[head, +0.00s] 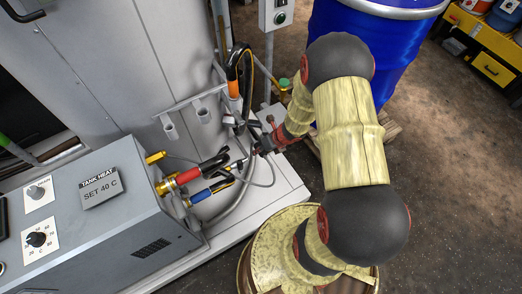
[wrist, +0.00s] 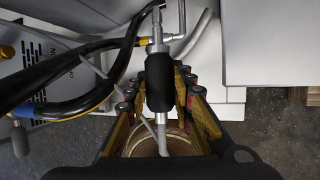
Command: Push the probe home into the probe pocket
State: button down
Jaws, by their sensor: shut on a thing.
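The probe (wrist: 160,83), with a black grip and a thin metal shaft, stands between the fingers of my gripper (wrist: 160,95) in the wrist view. My gripper is shut on its black grip. The shaft points up the picture, toward pale metalwork by the tank. In the head view my gripper (head: 262,146) is low beside the grey tank (head: 130,70), and a short bright piece of the probe (head: 238,162) shows at its left. I cannot make out the probe pocket's mouth, or whether the tip is in it; hoses and metalwork crowd that spot.
Red-gripped (head: 187,177) and blue-gripped (head: 202,194) hoses run from the grey heater box (head: 100,225), close to my gripper. A black hose (wrist: 75,90) passes left of the probe. A bracket with cups (head: 202,114) is on the tank. A blue drum (head: 355,35) stands behind my arm.

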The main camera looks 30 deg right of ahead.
aim_at(252, 137)
jog(key=shift+w+p, duration=0.65)
jog(key=shift+w, duration=2.25)
jog(key=shift+w, duration=0.45)
jog(key=shift+w+p, duration=0.3)
jog(key=shift+w, duration=0.7)
jog(key=shift+w+p, duration=0.35)
jog(key=shift+w, duration=0.65)
jog(key=shift+w+p, duration=0.35)
jog(key=shift+p, duration=0.05)
jog(key=shift+w+r, duration=0.1)
jog(key=shift+w, duration=0.15)
